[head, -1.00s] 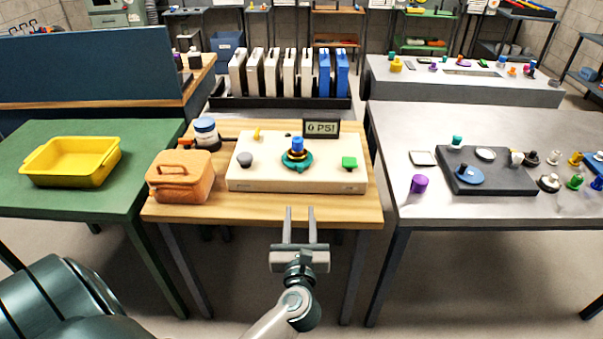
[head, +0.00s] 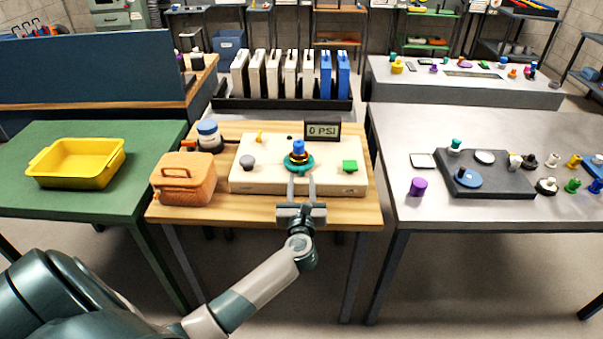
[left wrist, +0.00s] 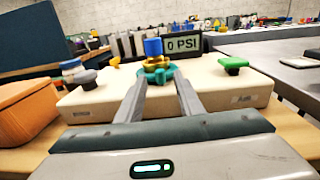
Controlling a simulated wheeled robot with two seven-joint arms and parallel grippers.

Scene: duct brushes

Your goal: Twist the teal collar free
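The teal collar (head: 299,168) sits on the cream panel box (head: 262,184), around the base of a brass and blue fitting (head: 298,148). In the left wrist view the collar (left wrist: 157,73) shows just beyond my fingertips. My left gripper (head: 301,183) is open, with its two fingers apart and pointing at the collar from the front. Nothing shows between the fingers. I cannot tell whether the fingertips touch the collar. A display (head: 322,131) behind the fitting reads 0 PSI. My right gripper is not in view.
The box carries a grey knob (head: 247,162), a green button (head: 350,166) and a yellow lever (head: 259,137). An orange case (head: 184,190) stands at its left. A yellow tray (head: 75,178) is on the green table. Loose fittings lie on the right table.

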